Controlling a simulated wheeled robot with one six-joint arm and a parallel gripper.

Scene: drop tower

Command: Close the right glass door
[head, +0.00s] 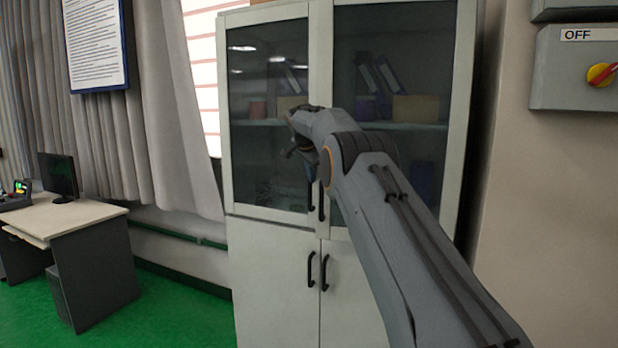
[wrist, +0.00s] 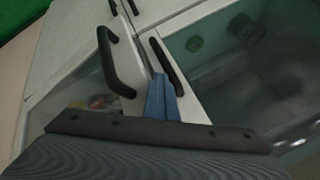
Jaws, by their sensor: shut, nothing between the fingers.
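The right glass door (head: 425,170) is the upper right door of a pale grey cabinet. My arm crosses in front of it and hides much of it. Its black handle (head: 321,207) is near the middle seam; in the wrist view this handle (wrist: 118,66) is on the left. The left glass door (head: 262,165) looks closed, and its handle (wrist: 168,66) is on the right in the wrist view. My gripper (head: 310,172) is shut and empty, its blue fingers (wrist: 160,98) between the two handles, close to the left door's handle. I cannot tell how far the right door stands ajar.
Two lower cabinet doors (head: 272,290) have black handles below. Binders and boxes stand on shelves behind the glass. A grey switch box (head: 575,70) is on the right wall. A desk (head: 80,225) with a monitor (head: 58,175) is at left. Green floor (head: 180,300) lies clear between desk and cabinet.

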